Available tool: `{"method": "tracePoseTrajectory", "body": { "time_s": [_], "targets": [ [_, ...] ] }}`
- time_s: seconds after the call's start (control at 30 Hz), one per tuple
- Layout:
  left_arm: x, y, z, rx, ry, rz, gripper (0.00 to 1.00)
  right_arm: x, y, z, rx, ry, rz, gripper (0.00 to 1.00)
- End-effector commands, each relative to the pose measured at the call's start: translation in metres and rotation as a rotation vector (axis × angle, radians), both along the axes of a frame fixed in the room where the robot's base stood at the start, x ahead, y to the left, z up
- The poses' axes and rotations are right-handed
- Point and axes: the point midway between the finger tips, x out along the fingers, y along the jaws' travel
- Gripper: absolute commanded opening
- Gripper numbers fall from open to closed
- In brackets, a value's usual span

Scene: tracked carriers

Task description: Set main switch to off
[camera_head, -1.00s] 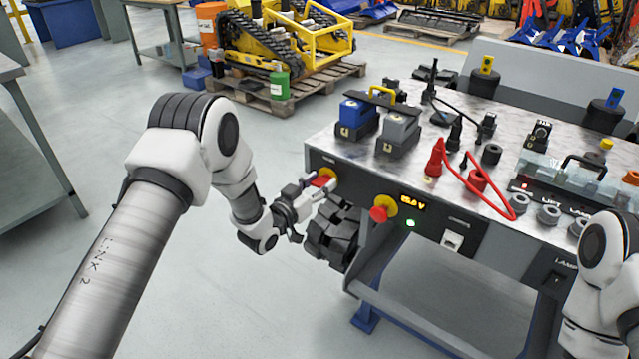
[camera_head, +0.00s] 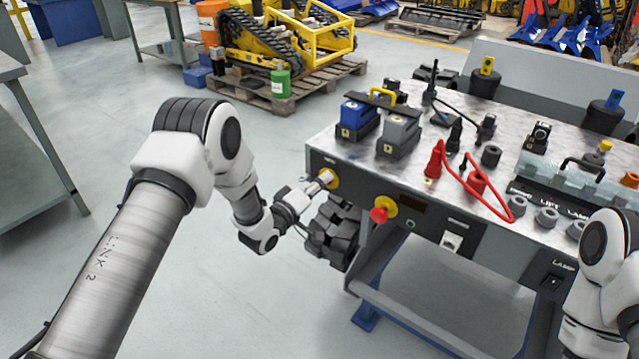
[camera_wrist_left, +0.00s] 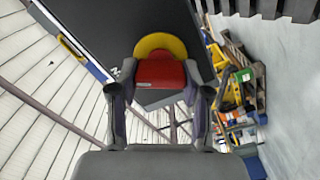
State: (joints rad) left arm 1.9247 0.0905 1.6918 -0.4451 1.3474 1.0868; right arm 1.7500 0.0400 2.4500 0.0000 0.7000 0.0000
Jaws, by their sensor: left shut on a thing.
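The main switch is a red handle (camera_wrist_left: 161,73) on a round yellow plate (camera_head: 332,178) at the left end of the bench's dark front panel. My left gripper (camera_head: 320,184) reaches it from the left and is shut on the red handle. In the left wrist view its fingers (camera_wrist_left: 161,92) stand on either side of the handle. In the head view the gripper hides the handle. The display (camera_head: 412,206) on the panel is dark, and the small lamp (camera_head: 410,224) is unlit. My right gripper is out of view.
A red mushroom button (camera_head: 379,215) on yellow sits right of the switch. Blue (camera_head: 357,115) and grey (camera_head: 398,130) blocks, red plugs and a red cable stand on the bench top. A dark tracked part (camera_head: 333,235) lies below my left gripper. The floor at left is open.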

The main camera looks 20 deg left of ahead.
Motion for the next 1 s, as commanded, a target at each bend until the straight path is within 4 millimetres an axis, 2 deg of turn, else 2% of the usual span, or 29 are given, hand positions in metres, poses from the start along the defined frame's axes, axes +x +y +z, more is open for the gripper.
{"method": "tracePoseTrajectory", "body": {
  "time_s": [0.5, 1.0],
  "targets": [
    [0.0007, 0.0014, -0.0012, -0.4, 0.143, 0.002, 0.13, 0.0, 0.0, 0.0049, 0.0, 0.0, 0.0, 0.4],
    [0.0007, 0.0014, -0.0018, -0.523, 0.188, 0.002, 0.13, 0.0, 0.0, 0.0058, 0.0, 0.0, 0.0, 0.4]
  ]
}}
